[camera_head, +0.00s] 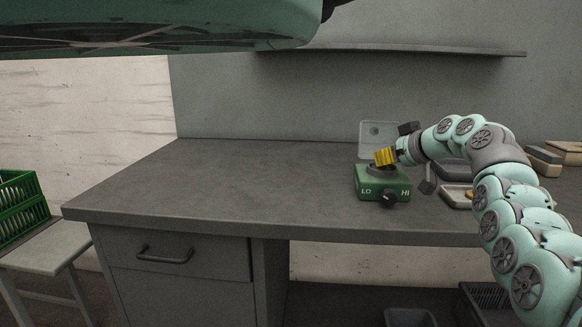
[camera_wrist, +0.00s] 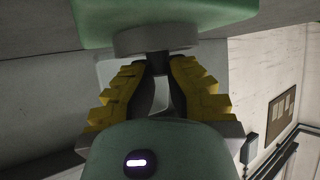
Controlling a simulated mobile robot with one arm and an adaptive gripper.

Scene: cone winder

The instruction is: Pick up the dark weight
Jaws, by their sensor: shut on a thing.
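The green box (camera_head: 372,187) marked LO and HI, with a dark front knob (camera_head: 390,197), stands on the grey table; its green body also shows at the top of the wrist view (camera_wrist: 165,18). My gripper (camera_head: 384,157) is low over the box's top, its yellow fingers pointing left and down. In the wrist view my gripper (camera_wrist: 157,80) is shut on a small dark piece (camera_wrist: 157,62), which I take as the dark weight. This piece meets a grey round disc (camera_wrist: 155,42) against the box; whether disc and piece are one thing I cannot tell.
A pale square panel (camera_head: 378,136) stands behind the box. A shallow tray (camera_head: 455,197) lies right of it, partly behind my arm. Blocks (camera_head: 545,160) lie at the far right. A shelf (camera_head: 400,50) runs along the wall. The table's left half (camera_head: 230,180) is clear.

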